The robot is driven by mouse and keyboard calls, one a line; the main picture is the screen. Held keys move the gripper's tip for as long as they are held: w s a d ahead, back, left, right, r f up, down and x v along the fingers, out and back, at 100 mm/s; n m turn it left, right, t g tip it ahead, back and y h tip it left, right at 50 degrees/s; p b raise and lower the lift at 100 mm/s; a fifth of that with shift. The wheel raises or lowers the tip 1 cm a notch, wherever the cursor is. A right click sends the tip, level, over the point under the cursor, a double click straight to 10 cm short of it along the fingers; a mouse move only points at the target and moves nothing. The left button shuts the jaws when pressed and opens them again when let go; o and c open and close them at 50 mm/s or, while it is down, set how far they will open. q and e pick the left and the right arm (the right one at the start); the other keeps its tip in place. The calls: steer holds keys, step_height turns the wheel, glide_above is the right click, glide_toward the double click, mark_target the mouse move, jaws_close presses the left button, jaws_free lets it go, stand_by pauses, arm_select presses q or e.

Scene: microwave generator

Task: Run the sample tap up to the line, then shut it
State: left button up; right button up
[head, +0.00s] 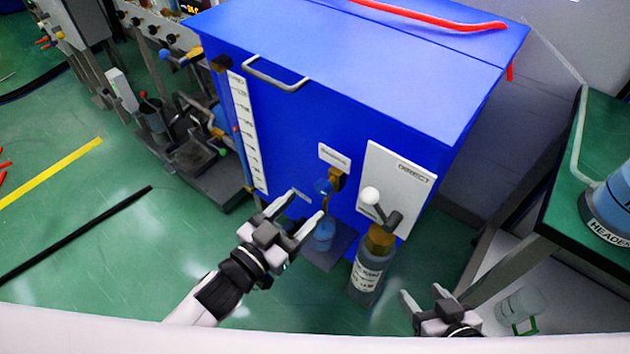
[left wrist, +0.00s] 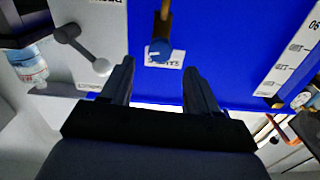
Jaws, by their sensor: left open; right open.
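The sample tap (head: 323,186) has a blue knob and a brass body on the front of the blue cabinet, below a small white label. Its blue knob (left wrist: 160,50) also shows in the left wrist view, ahead of and between the fingertips. A small vessel with blue in it (head: 325,232) stands below the tap; its line and level are too small to tell. My left gripper (head: 307,203) is open and empty, just left of the tap, apart from it as far as I can see. My right gripper (head: 421,292) is open and empty, low at the right of the bottle.
A white panel (head: 405,165) right of the tap carries a lever with a white ball (head: 370,195). A labelled bottle (head: 368,272) stands below it. A white scale strip (head: 245,130) runs down the cabinet's left. A green-topped table (head: 565,215) stands at the right.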

mark_target(320, 191)
arm_select(q)
steer(key=shift+b+x, duration=0.55)
steer(key=shift+x, duration=2.9)
steer(key=shift+c, duration=0.3)
steer(key=c, duration=1)
